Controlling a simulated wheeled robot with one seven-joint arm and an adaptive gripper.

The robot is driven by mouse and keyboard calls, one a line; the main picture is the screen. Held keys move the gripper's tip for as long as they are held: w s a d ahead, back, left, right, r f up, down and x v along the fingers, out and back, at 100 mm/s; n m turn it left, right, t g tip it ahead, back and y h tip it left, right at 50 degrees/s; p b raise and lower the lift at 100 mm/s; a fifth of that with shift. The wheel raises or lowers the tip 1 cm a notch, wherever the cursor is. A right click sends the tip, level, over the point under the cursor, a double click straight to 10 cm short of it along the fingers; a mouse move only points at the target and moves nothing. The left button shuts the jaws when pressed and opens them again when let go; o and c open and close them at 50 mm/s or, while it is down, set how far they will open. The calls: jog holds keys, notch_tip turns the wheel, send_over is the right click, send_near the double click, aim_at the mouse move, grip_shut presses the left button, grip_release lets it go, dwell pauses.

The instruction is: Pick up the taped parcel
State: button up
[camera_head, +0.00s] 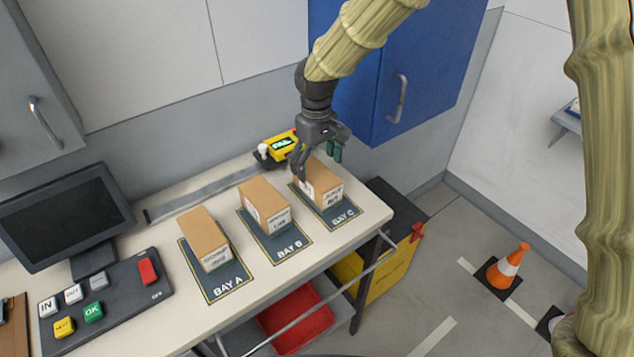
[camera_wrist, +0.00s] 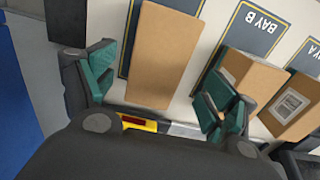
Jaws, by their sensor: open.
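Three brown cardboard parcels stand on printed bay mats on the bench. One parcel is on bay A (camera_head: 203,238), one on bay B (camera_head: 264,203) and one on bay C (camera_head: 325,184). I cannot tell which carries tape. My gripper (camera_head: 318,158) is open above the bay C parcel and partly hides it. In the wrist view the green-padded fingers (camera_wrist: 160,87) stand apart, with the plain top of the bay C parcel (camera_wrist: 163,48) showing between them. The bay B parcel (camera_wrist: 247,78) and the labelled bay A parcel (camera_wrist: 290,107) show to the right.
A yellow scale-like device (camera_head: 282,142) sits behind the parcels. A monitor (camera_head: 62,215) and button panel (camera_head: 98,295) are at left. A blue cabinet (camera_head: 425,70) hangs behind my arm. A red tray (camera_head: 297,318) is under the bench; a cone (camera_head: 510,262) stands on the floor.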

aim_at(317, 172)
jog(key=shift+w+f+p, duration=0.15)
jog(key=shift+f+p, duration=1)
jog(key=shift+f, duration=1.25)
jog(key=c, duration=1.4)
jog(key=shift+o, duration=0.2)
jog(key=shift+r, duration=0.15)
